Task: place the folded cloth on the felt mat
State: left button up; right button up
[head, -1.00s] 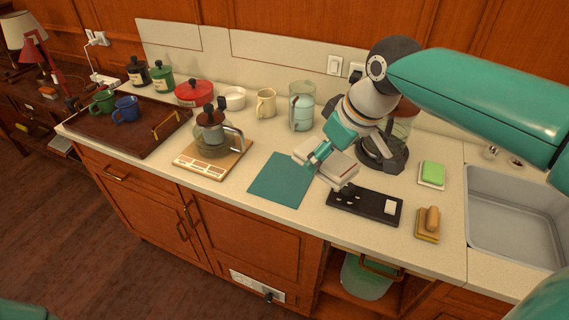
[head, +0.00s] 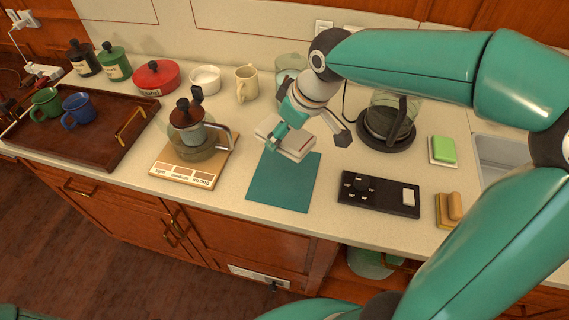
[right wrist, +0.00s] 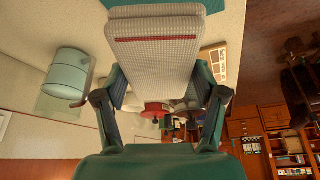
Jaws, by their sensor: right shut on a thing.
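The folded cloth (head: 292,143) is a flat, whitish bundle. In the right wrist view the cloth (right wrist: 155,60) shows a waffle weave and a dark red stripe. My right gripper (head: 298,136) is shut on it, with a finger on either side in the right wrist view (right wrist: 157,88). The felt mat (head: 281,190) is a flat teal rectangle on the counter, bare where it shows. In the head view the cloth covers the mat's back edge and appears held above it; the exact height is unclear. My left gripper is not in view.
Left of the mat, a glass pot stands on a wooden board (head: 180,172). Right of it lies a black control panel (head: 378,194), with a coffee maker (head: 388,120) behind. A cream mug (head: 246,84) and glass canister (head: 291,66) stand behind. A sponge (head: 443,150) lies further right.

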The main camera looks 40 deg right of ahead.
aim_at(304, 143)
notch_tip(304, 143, down, 12)
jog(key=shift+f, duration=0.1)
dwell(0.4)
jog(key=o, duration=1)
jog(key=shift+o, duration=0.2)
jog(key=v, duration=1.1)
jog(key=shift+r, duration=0.25)
jog(key=shift+s+r, duration=0.25)
jog(key=shift+r, duration=0.1)
